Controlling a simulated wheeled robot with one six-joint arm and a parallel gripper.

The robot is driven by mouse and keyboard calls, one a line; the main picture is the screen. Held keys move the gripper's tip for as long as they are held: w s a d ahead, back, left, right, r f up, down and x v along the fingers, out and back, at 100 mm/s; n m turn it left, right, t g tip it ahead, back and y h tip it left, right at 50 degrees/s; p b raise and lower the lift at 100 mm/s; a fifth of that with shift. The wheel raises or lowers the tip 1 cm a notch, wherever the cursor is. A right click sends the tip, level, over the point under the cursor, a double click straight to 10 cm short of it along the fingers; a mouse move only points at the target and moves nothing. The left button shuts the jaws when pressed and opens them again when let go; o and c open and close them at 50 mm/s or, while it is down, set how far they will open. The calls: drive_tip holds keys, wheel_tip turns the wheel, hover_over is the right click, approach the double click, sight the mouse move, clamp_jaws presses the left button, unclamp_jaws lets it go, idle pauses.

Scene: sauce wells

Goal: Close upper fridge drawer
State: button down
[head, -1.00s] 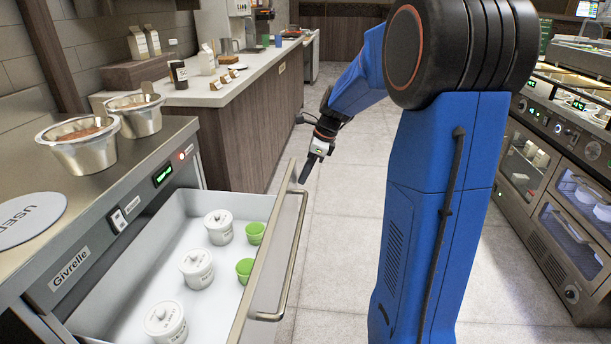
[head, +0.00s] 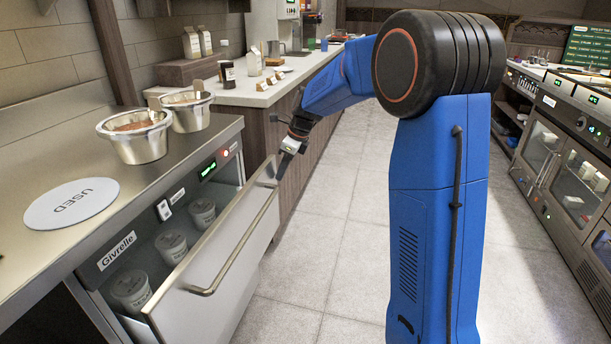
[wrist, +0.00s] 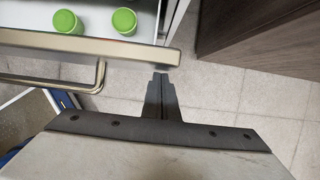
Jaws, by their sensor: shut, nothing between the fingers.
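The upper fridge drawer (head: 218,265) is partly open, pulled out from under the steel counter. White lidded tubs (head: 172,246) stand inside it. Two green cups (wrist: 124,20) show in the drawer in the wrist view; the front panel hides them in the head view. The long bar handle (head: 238,248) runs along the drawer front. My gripper (head: 283,168) is shut and empty at the far end of the drawer front, by its top edge. In the wrist view its fingertips (wrist: 160,76) lie just beside the end of the drawer's top rail (wrist: 100,46); I cannot tell whether they touch.
Two steel pans (head: 138,138) with food and a round "USED" mat (head: 72,203) are on the counter (head: 35,265). A wooden counter (head: 290,112) stands behind the drawer. Glass-front units (head: 565,165) line the right side. The tiled floor (head: 335,225) between is clear.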

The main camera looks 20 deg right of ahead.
drive_tip(key=w+a, duration=0.7)
drive_tip(key=a, duration=0.3)
drive_tip(key=shift+w+r, duration=0.15)
